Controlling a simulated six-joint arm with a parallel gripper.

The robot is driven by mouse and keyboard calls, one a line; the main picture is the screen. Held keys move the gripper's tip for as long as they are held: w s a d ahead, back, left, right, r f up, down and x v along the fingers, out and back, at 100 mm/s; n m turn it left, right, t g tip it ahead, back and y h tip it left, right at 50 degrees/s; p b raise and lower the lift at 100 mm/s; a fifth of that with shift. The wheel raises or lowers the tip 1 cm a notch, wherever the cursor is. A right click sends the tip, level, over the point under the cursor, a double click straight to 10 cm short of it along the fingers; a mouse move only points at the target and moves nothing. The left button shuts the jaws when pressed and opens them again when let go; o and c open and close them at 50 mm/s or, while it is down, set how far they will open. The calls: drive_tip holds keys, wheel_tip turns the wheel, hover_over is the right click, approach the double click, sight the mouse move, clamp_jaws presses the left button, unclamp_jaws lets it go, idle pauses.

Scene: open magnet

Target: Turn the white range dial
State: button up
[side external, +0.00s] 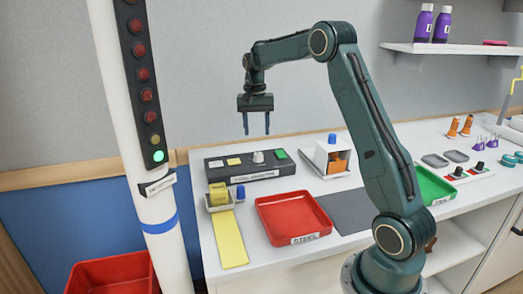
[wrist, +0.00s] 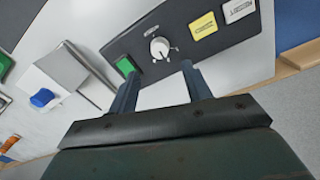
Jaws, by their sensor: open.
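The white range dial (side external: 258,157) sits on the top of a dark control box (side external: 226,174) on the white counter. In the wrist view the dial (wrist: 160,48) is a round white knob with a raised grip, just beyond my fingertips and between their lines. My gripper (side external: 257,132) hangs pointing down above the box, apart from the dial. Its two fingers are open and empty, and in the wrist view the gripper (wrist: 159,76) shows a wide gap between them. Nothing hides the dial.
Beside the dial on the box are a green button (side external: 281,154) and pale and yellow labels (wrist: 203,26). A white box with a blue knob (side external: 332,139) stands to the right. A red tray (side external: 293,217) and a yellow strip (side external: 229,240) lie in front. A white post (side external: 130,130) stands at left.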

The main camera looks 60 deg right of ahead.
sight(258, 154)
wheel_tip(258, 154, down, 9)
drive_tip(key=shift+s+r, duration=0.1)
drive_tip(key=shift+s, duration=0.05)
idle(0.4)
drive_tip(key=c, duration=1)
drive_tip(key=shift+n, duration=0.4)
drive_tip(key=n, duration=0.9)
drive_tip(key=shift+o, duration=0.2)
